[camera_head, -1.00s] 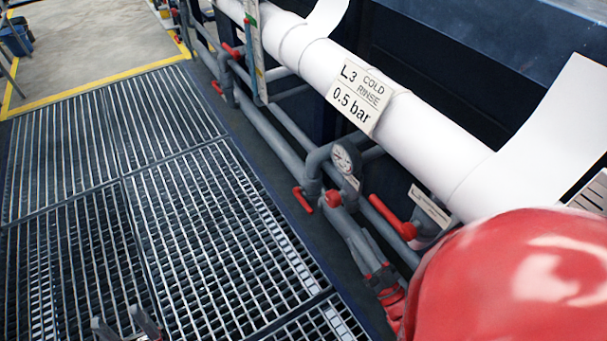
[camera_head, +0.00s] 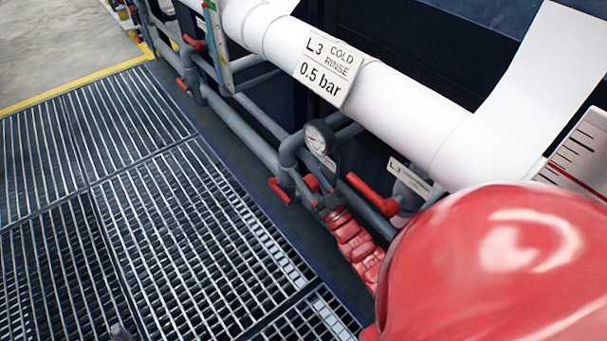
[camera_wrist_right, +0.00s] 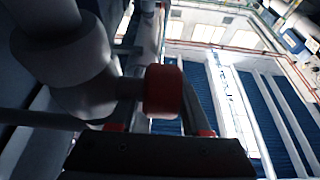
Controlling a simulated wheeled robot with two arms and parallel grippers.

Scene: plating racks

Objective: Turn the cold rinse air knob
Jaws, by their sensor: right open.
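The red cold rinse air knob (camera_head: 312,183) sits on grey pipework below the gauge (camera_head: 319,137), under the white pipe's "L3 COLD RINSE 0.5 bar" sign (camera_head: 328,68). My right gripper (camera_head: 322,199) is at the knob, coming from the lower right; the head view shows it small. In the right wrist view, the knob (camera_wrist_right: 164,91) is large and sits between the open fingers, just ahead of the dark gripper body. I cannot tell whether the fingers touch it. A small grey part at the bottom edge may be my left gripper (camera_head: 120,333); its jaws are hidden.
A red valve handle (camera_head: 281,191) is just left of the knob, and a longer red lever (camera_head: 371,194) is to its right. Grey pipes run along the tank wall. Floor grating (camera_head: 150,220) at left is clear.

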